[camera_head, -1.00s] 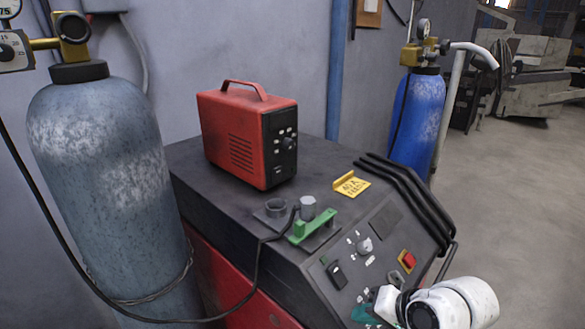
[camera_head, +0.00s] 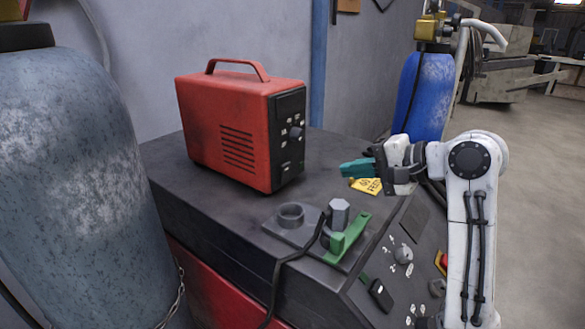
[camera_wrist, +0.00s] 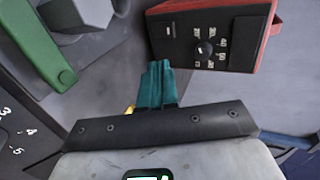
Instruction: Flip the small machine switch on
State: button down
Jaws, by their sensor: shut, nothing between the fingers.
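The small machine (camera_head: 235,130) is a red box with a top handle, standing on top of a larger dark machine. Which way the switch is set is too small to tell. My gripper (camera_head: 346,169) has teal fingers, shut and empty. It is right of the panel, apart from it. The fingertips (camera_wrist: 156,66) point toward the panel's switch end.
A grey cylinder (camera_head: 75,180) stands left, a blue cylinder (camera_head: 425,95) behind my arm.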

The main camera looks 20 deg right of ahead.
jog(key=p, duration=0.1)
send_near(287, 164)
jog(key=f, duration=0.2)
jog(key=w+a+f, duration=0.1)
jog(key=shift+f, duration=0.4)
jog(key=w+a, duration=0.1)
jog(key=w+a+p, duration=0.1)
jog(key=shift+w+r, duration=0.2)
jog(key=shift+w, duration=0.15)
jog(key=shift+w+a, duration=0.3)
jog(key=shift+w, duration=0.1)
jog(key=shift+w+a+r+p, duration=0.2)
jog(key=shift+w+r+p, duration=0.1)
jog(key=shift+p, duration=0.4)
jog(key=shift+f, duration=0.1)
